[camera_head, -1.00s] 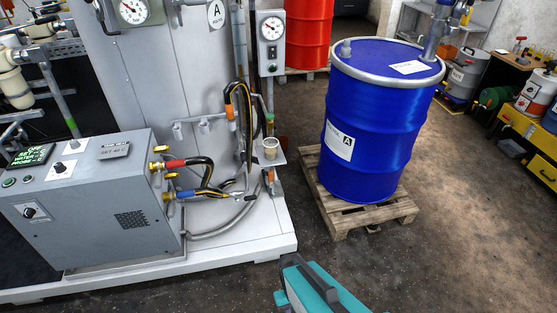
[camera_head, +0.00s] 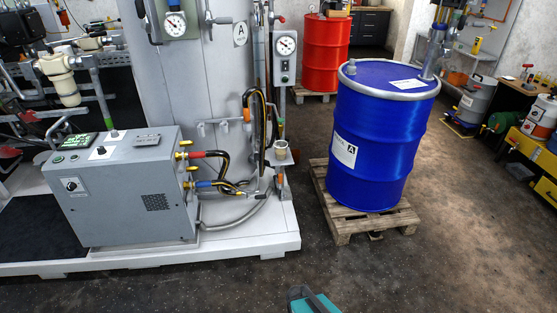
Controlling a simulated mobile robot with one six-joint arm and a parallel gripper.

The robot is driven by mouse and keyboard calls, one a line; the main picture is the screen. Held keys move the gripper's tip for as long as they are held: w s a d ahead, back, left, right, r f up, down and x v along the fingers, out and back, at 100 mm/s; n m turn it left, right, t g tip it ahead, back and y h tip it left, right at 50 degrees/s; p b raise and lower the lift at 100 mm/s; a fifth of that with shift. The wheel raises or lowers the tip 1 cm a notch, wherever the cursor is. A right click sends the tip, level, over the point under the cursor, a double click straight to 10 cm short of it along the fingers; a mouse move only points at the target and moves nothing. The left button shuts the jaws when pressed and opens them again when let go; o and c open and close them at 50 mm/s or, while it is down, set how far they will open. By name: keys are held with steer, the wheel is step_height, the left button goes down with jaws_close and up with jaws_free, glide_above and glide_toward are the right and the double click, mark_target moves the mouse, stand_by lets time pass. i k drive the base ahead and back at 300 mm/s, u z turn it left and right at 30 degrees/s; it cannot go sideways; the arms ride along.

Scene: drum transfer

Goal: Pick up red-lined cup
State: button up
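A small pale cup (camera_head: 281,146) stands on a little bracket shelf (camera_head: 284,159) at the right side of the grey cabinet, beside the hoses. It is too small for me to tell whether its lining is red. I see no other cup. My gripper is not in view. Only a teal and dark part of my arm shows at the bottom edge, well below and apart from the cup.
A blue drum (camera_head: 381,140) stands on a wooden pallet (camera_head: 342,222) right of the shelf. A grey control box (camera_head: 125,205) and hoses (camera_head: 208,168) are to its left. A red drum (camera_head: 326,52) stands behind. The floor in front (camera_head: 400,275) is clear.

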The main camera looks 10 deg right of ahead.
mark_target(280, 146)
steer(key=z, duration=0.65)
steer(key=k, duration=0.2)
steer(key=u, duration=1.6)
steer(key=i, duration=1)
steer(key=u, duration=0.05)
